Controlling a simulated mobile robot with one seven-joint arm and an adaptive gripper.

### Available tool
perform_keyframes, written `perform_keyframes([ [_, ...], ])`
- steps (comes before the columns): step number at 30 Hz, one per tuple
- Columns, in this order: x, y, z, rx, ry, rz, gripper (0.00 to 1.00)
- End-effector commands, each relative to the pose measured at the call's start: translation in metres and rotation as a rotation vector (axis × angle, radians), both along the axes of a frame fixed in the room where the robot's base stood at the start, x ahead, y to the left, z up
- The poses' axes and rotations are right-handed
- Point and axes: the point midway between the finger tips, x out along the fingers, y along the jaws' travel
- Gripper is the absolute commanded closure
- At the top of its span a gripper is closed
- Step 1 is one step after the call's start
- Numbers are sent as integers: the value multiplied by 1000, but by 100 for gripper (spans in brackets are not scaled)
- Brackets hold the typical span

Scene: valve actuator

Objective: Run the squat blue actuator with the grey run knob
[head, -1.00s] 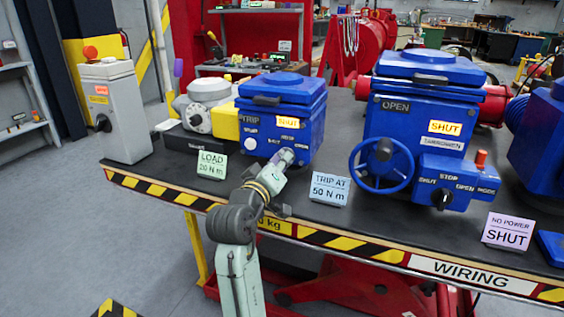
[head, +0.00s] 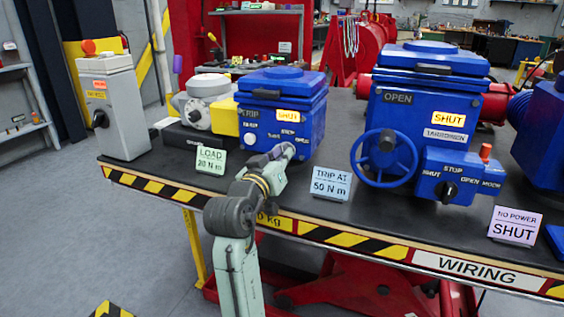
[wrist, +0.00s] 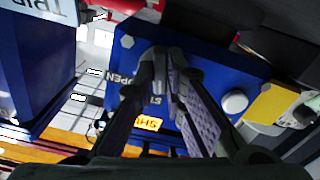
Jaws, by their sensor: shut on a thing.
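The squat blue actuator (head: 308,103) stands on the bench, left of the taller blue one. Its lit yellow display (head: 288,115) reads SHUT; the display (wrist: 148,123) also shows in the wrist view. My gripper (head: 284,152) is at the actuator's front face, right of the white button (head: 249,140). In the wrist view my gripper (wrist: 166,85) is shut on the grey run knob, which is mostly hidden between the fingers. OPEN and part of STOP show beside the fingers. The exact pointing of the knob cannot be told.
The taller blue actuator (head: 420,105) with a blue handwheel (head: 384,158) stands to the right. A TRIP AT 50 N m card (head: 330,184) and a LOAD 20 N m card (head: 210,160) stand near the bench's front edge. A grey control box (head: 112,108) stands at left.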

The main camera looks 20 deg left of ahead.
Motion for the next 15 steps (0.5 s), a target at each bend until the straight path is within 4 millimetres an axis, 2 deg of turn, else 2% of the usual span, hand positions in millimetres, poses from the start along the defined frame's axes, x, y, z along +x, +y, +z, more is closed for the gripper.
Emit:
perform_keyframes([
  [6, 0, 0, -2, 154, -5, 0, 100],
  [15, 0, 0, -1, 280, -10, 0, 100],
])
